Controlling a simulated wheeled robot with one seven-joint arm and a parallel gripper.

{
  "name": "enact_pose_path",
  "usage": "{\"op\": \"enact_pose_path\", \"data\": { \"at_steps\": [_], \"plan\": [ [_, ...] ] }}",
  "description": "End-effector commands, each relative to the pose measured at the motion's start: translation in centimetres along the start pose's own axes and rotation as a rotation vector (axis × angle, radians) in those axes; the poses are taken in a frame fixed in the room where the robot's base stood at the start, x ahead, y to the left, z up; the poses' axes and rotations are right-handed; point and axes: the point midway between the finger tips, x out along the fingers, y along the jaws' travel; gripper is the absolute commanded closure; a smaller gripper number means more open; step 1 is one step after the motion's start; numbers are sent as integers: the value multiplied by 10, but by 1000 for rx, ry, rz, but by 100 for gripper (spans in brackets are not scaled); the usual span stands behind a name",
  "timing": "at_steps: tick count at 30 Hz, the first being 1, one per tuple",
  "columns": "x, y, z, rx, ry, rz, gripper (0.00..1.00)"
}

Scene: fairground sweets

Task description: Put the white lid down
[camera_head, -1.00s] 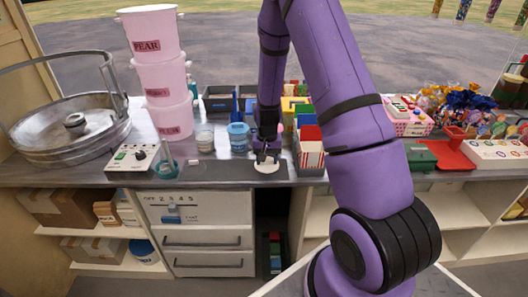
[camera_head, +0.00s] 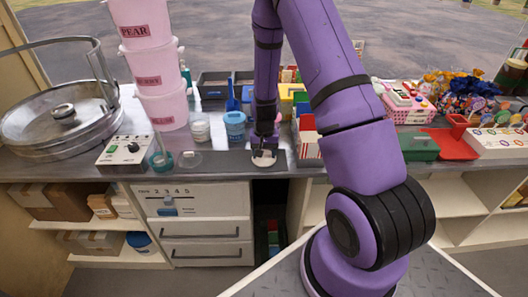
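The white lid (camera_head: 264,162) is a small round disc at the dark strip along the counter's front, near the middle of the camera_head view. My gripper (camera_head: 264,154) points down right over it, and its dark fingers cover part of the lid. The fingers are too small to tell whether they are shut on the lid or just above it. I cannot tell whether the lid rests flat on the counter.
A blue-lidded jar (camera_head: 235,132) and a white jar (camera_head: 200,130) stand behind left. A red-and-white striped box (camera_head: 309,145) stands close right. A control box (camera_head: 123,152) and stacked pink tubs (camera_head: 162,75) are further left. The dark strip (camera_head: 225,164) left of the lid is clear.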

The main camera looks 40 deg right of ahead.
Motion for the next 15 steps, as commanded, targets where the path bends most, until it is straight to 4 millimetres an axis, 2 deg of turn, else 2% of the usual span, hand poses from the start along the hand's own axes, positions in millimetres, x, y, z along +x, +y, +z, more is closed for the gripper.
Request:
{"op": "enact_pose_path", "data": {
  "at_steps": [1, 2, 11, 15],
  "plan": [
    [0, 0, 0, 0, 0, 0, 28],
    [0, 0, 0, 0, 1, 0, 23],
    [-2, 0, 0, 0, 1, 0, 23],
    [-12, 0, -1, 0, 2, 0, 23]
  ]
}}
